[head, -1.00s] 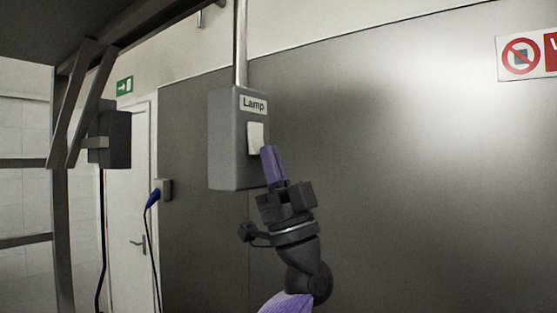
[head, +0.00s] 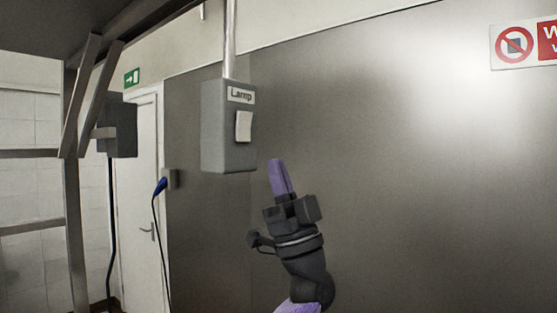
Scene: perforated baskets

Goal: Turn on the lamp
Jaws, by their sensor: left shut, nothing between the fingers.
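A grey switch box (head: 221,150) labelled "Lamp" hangs on a vertical conduit left of the picture's middle. A white rocker switch (head: 243,126) is on its front face. My left gripper (head: 279,165) is shut, with its purple fingers together and pointing up. The fingertips are to the lower right of the switch and the box, apart from both in the picture. The lamp itself is not in view. My right gripper is not in view.
A metal rack (head: 72,200) with slanted struts stands at the left. Behind it are a white door (head: 140,200) and a socket with a blue plug (head: 160,186). A prohibition sign (head: 513,45) is at the upper right. The grey wall panel (head: 420,190) is bare.

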